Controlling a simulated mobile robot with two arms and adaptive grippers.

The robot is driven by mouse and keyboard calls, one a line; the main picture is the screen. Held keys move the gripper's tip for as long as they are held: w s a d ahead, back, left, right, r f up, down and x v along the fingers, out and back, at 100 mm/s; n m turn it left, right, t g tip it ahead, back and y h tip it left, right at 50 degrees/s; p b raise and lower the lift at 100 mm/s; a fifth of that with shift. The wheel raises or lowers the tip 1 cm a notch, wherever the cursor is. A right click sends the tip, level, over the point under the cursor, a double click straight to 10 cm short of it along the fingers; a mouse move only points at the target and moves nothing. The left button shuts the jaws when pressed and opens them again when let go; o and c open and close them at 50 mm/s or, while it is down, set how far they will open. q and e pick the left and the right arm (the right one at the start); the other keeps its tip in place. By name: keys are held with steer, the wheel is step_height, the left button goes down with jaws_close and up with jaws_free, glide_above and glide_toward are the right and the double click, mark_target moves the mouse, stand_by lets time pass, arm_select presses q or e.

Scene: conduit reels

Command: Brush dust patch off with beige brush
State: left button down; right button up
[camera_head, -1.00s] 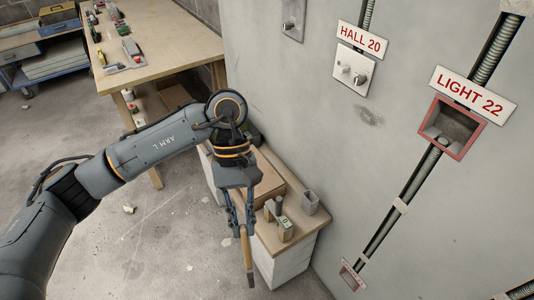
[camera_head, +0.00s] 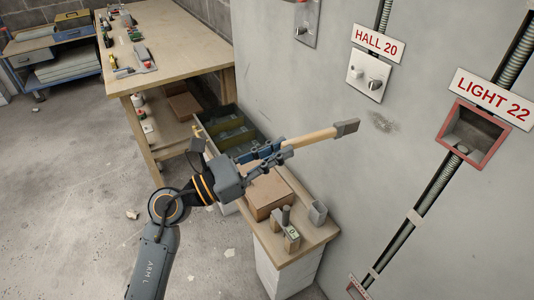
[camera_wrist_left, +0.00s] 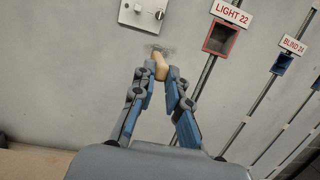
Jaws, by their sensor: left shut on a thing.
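The beige brush (camera_head: 312,138) has a long light handle and a grey tip. My left gripper (camera_head: 279,153) is shut on its handle and holds it roughly level, tip towards the wall. The dust patch (camera_head: 381,122) is a grey smudge on the wall below the HALL 20 switch plate. In the head view the brush tip is just left of the patch, with a small gap in the picture. In the left wrist view the brush (camera_wrist_left: 160,68) points away between the fingers, and the patch (camera_wrist_left: 163,50) shows just beyond it. My right gripper is not in view.
The switch plate (camera_head: 368,78) is above the patch, and the red-framed LIGHT 22 box (camera_head: 472,134) is to its right. Below are a cardboard box (camera_head: 267,192), a grey cup (camera_head: 317,213) and a small block (camera_head: 290,240) on a ledge. A workbench (camera_head: 175,62) stands behind.

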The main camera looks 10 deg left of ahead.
arm_select(q)
steer(key=shift+n+t+y, duration=0.3)
steer(key=shift+n+t, duration=0.1)
steer(key=shift+t, duration=0.3)
steer(key=w, duration=0.1)
steer(key=w+d, duration=0.1)
steer(key=w+d+f, duration=0.1)
steer(key=shift+w, duration=0.35)
steer(key=shift+w+d, duration=0.3)
steer(key=shift+d, duration=0.15)
steer(key=shift+r, duration=0.1)
steer(key=shift+w+d, duration=0.3)
steer(key=shift+d, duration=0.05)
steer(key=shift+s, duration=0.1)
